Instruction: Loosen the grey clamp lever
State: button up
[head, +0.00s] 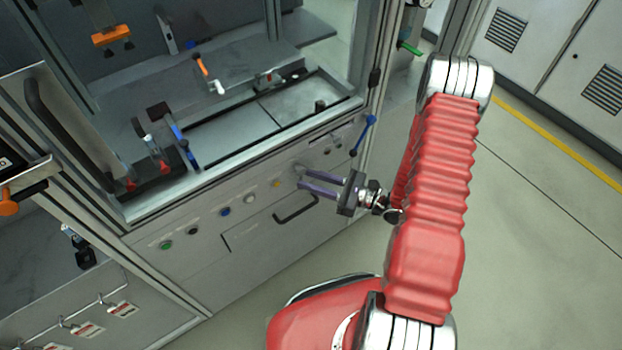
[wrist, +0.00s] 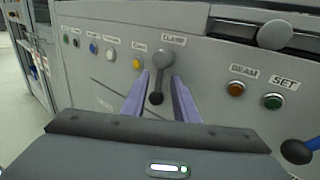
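The grey clamp lever (wrist: 157,82) is on the grey control panel, under a label reading CLAMP. Its rod hangs down from a round hub and ends in a dark knob, nearly vertical and slightly tilted in the wrist view. My gripper (wrist: 162,76) is open, its two purple fingers pointing at the panel, one on each side of the lever. Gaps show between the lever and both fingers. In the head view my gripper (head: 302,181) is close to the panel, and the lever is mostly hidden there.
Yellow (wrist: 138,63), white and blue buttons lie left of the lever. A blue-handled lever (head: 362,135) is further right. A dark drawer handle (head: 296,208) sits below.

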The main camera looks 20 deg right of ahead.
jog(key=shift+w+a, duration=0.15)
jog(key=shift+a, duration=0.1)
jog(key=shift+c, duration=0.3)
grip_shut()
jog(key=shift+d, duration=0.1)
dwell(0.9)
jog(key=shift+w+d, duration=0.1)
jog(key=shift+d, duration=0.15)
jog(key=shift+a, duration=0.1)
